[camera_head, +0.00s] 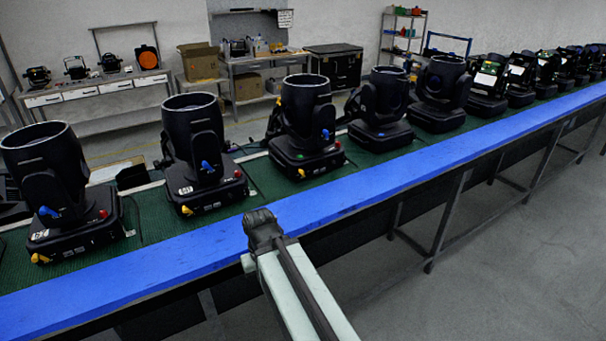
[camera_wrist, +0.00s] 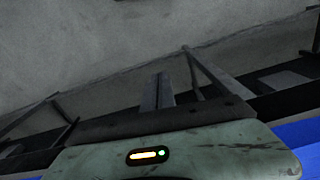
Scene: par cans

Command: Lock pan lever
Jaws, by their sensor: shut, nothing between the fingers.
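Black moving-head lights stand in a row on a green conveyor belt. The nearest are one at far left (camera_head: 48,165), one beside it (camera_head: 195,135) and a third (camera_head: 305,115). My gripper (camera_head: 262,226) is shut and empty over the blue rail, in front of the second and third lights, touching no lever. No light shows in the wrist view.
A blue rail (camera_head: 390,188) runs along the belt's front edge, on dark metal legs (camera_head: 447,220). Grey floor at right is clear. Behind the belt stand workbenches (camera_head: 125,85), cardboard boxes (camera_head: 198,62) and a black case (camera_head: 334,66). The wrist view shows mostly grey floor.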

